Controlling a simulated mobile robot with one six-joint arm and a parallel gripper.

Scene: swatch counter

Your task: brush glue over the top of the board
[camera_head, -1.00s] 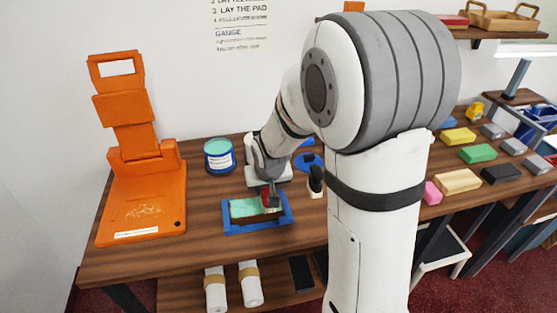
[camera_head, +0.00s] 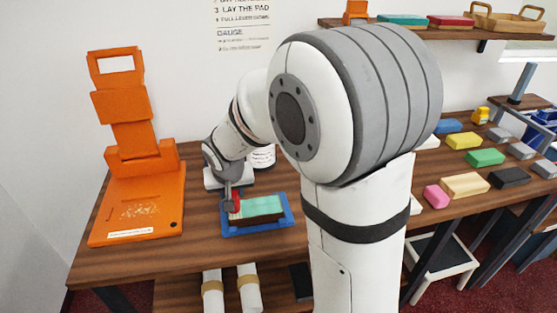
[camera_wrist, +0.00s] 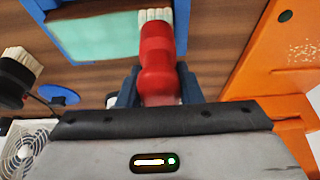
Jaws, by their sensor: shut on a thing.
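The board (camera_head: 265,217) lies in a blue tray (camera_head: 258,231) on the counter; its top is largely covered in teal, and its front side is brown. In the wrist view the teal top (camera_wrist: 98,38) runs beside a brown strip (camera_wrist: 95,14); I cannot tell whether that strip is bare top or side. My gripper (camera_head: 231,200) is shut on a red brush (camera_head: 237,203) at the board's left end. In the wrist view the brush (camera_wrist: 157,50) has its pale bristles (camera_wrist: 156,16) at the teal's edge; contact is unclear. A tin (camera_head: 263,157) stands behind, partly hidden by my arm.
An orange press-like stand (camera_head: 140,205) is left of the tray. A second, dark brush with pale bristles (camera_wrist: 22,62) and a blue disc (camera_wrist: 59,95) show in the wrist view. Coloured blocks (camera_head: 484,157) lie on the right counter. My arm hides the middle.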

